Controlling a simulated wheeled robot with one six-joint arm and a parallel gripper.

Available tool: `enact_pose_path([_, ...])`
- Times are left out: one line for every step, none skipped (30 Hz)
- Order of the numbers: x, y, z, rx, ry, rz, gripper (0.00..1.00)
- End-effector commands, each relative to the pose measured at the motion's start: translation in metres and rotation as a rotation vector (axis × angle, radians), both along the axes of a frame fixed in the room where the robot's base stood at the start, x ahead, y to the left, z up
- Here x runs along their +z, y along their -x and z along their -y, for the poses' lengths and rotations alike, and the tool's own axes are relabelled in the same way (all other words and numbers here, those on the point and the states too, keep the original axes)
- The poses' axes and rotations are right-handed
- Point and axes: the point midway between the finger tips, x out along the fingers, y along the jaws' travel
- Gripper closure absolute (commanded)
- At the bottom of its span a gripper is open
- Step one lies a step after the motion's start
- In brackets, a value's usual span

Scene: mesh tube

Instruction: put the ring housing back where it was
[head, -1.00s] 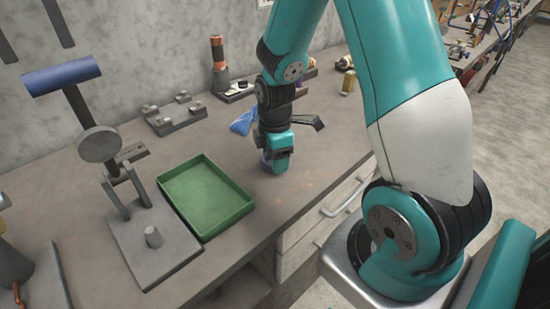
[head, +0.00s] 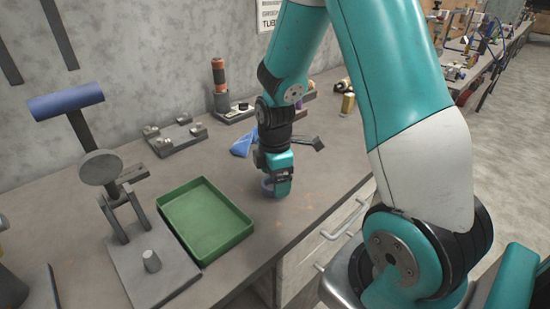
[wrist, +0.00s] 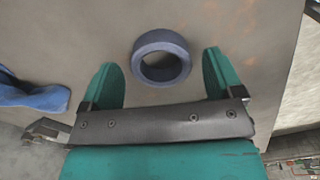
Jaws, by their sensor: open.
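The ring housing is a short blue-grey ring (wrist: 161,58) lying flat on the bench in the wrist view, with bare bench showing through its hole. In the head view the ring (head: 266,184) is partly hidden by my gripper (head: 276,190), which points down over it. In the wrist view my gripper (wrist: 163,80) is open, with one green finger on each side of the ring's near part. I see gaps between the ring and both fingers. I cannot tell how far the fingertips are above the bench.
A green tray (head: 241,232) stands left of my gripper, and a grey press with a blue handle (head: 66,102) is further left. A blue cloth (head: 243,144) lies behind my gripper. A grey fixture (head: 178,137) stands near the wall. The bench right of my gripper is clear.

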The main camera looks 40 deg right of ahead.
Motion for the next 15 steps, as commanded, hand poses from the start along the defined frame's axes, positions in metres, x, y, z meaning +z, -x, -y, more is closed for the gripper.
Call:
enact_pose_path([0.011, -0.001, 0.0, 0.0, 0.001, 0.006, 0.14])
enact_pose_path([0.017, -0.001, 0.0, 0.0, 0.002, 0.007, 0.14])
enact_pose_path([0.026, -0.001, 0.0, 0.0, 0.002, 0.008, 0.14])
enact_pose_path([0.033, -0.001, 0.0, 0.0, 0.002, 0.008, 0.14])
enact_pose_path([0.04, -0.001, 0.0, 0.0, 0.002, 0.008, 0.14])
enact_pose_path([0.049, -0.001, 0.0, 0.0, 0.002, 0.008, 0.14])
enact_pose_path([0.056, -0.001, 0.0, 0.0, 0.002, 0.007, 0.14])
enact_pose_path([0.063, -0.001, 0.0, 0.0, 0.002, 0.007, 0.14])
enact_pose_path([0.071, -0.001, 0.0, 0.0, 0.002, 0.007, 0.14])
enact_pose_path([0.076, -0.001, 0.0, 0.0, 0.002, 0.007, 0.14])
enact_pose_path([0.082, -0.001, 0.0, 0.0, 0.001, 0.006, 0.14])
enact_pose_path([0.088, -0.001, 0.0, 0.0, 0.001, 0.006, 0.14])
enact_pose_path([0.092, -0.001, 0.0, 0.0, 0.0, 0.004, 0.14])
enact_pose_path([0.096, -0.001, 0.0, 0.0, 0.001, 0.005, 0.14])
enact_pose_path([0.1, 0.0, 0.0, 0.0, 0.001, 0.002, 0.14])
